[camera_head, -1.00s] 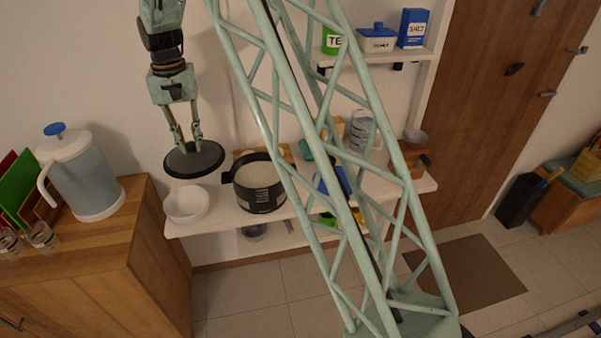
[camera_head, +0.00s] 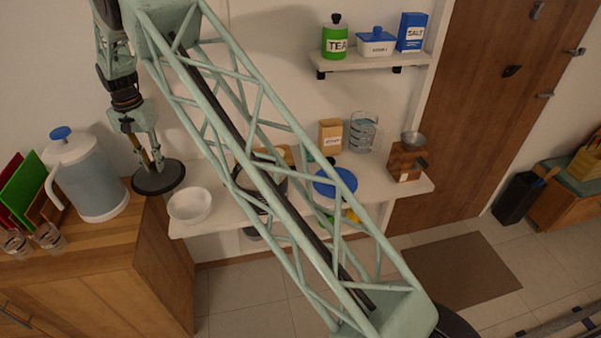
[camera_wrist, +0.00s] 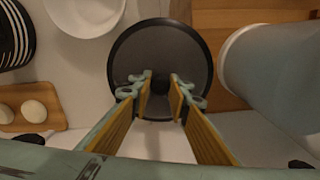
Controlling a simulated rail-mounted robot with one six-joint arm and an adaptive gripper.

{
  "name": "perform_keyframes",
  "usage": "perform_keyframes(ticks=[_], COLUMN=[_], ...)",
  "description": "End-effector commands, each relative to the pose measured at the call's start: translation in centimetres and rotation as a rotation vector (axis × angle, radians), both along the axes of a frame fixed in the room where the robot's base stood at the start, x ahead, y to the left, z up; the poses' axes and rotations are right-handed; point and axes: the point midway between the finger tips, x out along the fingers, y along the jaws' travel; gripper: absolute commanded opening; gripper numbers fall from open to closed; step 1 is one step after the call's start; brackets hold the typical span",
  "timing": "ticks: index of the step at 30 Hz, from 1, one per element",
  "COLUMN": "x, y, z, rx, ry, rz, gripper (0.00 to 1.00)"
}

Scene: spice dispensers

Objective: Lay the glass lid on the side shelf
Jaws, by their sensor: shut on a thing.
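The glass lid (camera_head: 165,183) is a dark round disc with a black rim. My gripper (camera_head: 153,165) is shut on the lid from above. The lid hangs roughly level between the wooden cabinet and the left end of the white side shelf (camera_head: 226,218). In the wrist view, my gripper's fingers (camera_wrist: 160,87) close at the middle of the lid (camera_wrist: 178,48); the grip point itself is partly hidden. A white bowl (camera_head: 189,205) stands on the shelf just right of the lid. I cannot tell the lid's exact height above the surfaces.
A pitcher (camera_head: 88,178) stands on the wooden cabinet (camera_head: 110,235), close to the lid in the wrist view (camera_wrist: 270,75). On the shelf are a black pot (camera_head: 272,192), partly behind my arm, a blue disc (camera_head: 338,182) and a wooden grinder (camera_head: 404,162). An upper shelf (camera_head: 365,60) holds containers.

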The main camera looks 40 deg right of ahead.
Motion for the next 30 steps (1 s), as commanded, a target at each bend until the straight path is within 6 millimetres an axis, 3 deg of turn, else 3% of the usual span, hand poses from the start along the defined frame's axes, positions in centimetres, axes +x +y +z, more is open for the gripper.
perform_keyframes(ticks=[9, 30], x=[1.4, 1.4], y=[2.2, 1.9], z=[-1.7, -1.8], rx=[0.000, 0.000], ry=[0.000, 0.000], rz=[-0.040, -0.043], gripper=[0.03, 0.03])
